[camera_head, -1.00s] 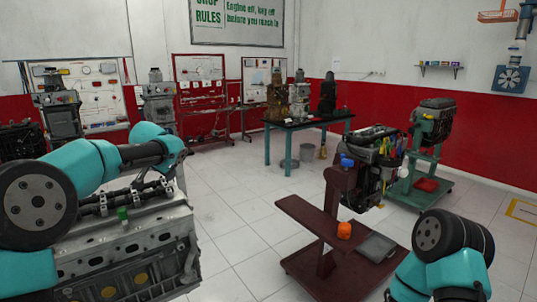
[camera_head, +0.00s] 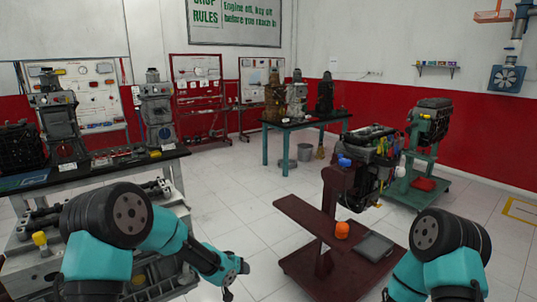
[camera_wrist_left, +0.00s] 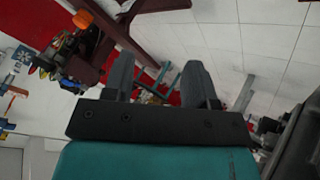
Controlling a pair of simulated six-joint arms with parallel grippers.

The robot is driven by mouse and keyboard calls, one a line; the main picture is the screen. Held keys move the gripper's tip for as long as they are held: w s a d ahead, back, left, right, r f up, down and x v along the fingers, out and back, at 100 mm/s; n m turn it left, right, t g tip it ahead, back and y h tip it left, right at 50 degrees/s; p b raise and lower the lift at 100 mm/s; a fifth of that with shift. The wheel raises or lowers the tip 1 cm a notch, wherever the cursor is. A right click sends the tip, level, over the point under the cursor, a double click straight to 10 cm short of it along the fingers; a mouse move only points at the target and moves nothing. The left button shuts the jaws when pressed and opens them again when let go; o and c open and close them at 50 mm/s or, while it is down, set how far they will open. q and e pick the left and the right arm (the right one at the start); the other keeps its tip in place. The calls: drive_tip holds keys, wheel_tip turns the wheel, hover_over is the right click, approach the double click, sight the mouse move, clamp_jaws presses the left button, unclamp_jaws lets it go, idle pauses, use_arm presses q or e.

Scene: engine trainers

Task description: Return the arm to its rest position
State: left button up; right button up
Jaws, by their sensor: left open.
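My left arm is folded in at the lower left of the head view, in front of the grey engine block (camera_head: 160,275). My left gripper (camera_head: 230,290) hangs just right of the block and points down, partly cut by its dark wrist. In the left wrist view my left gripper (camera_wrist_left: 158,70) shows two dark fingers apart with nothing between them. My right arm is at the lower right of the head view; its gripper is out of the picture.
A yellow cap (camera_head: 40,240) sits on the engine block. A black-topped bench (camera_head: 90,172) stands behind it. A maroon engine stand (camera_head: 310,215) with an orange object (camera_head: 342,230) on it stands to the right. The tiled floor (camera_head: 235,205) between is clear.

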use_arm(q)
drive_tip(key=s+a+f+n+g+y, duration=0.1)
drive_tip(key=s+a+f, duration=0.3)
drive_tip(key=s+f, duration=0.3)
drive_tip(key=s+a+f+n+g, duration=0.1)
drive_tip(key=s+a+f+g, duration=0.15)
drive_tip(key=s+f, duration=0.4)
drive_tip(key=s+a+f+g, duration=0.1)
drive_tip(key=s+a+f, duration=0.1)
drive_tip(key=s, duration=0.8)
drive_tip(key=s+a+f+g+y, duration=0.1)
drive_tip(key=s+a+f, duration=0.1)
drive_tip(key=s, duration=0.8)
drive_tip(key=shift+a+n, duration=0.4)
drive_tip(key=shift+a, duration=0.5)
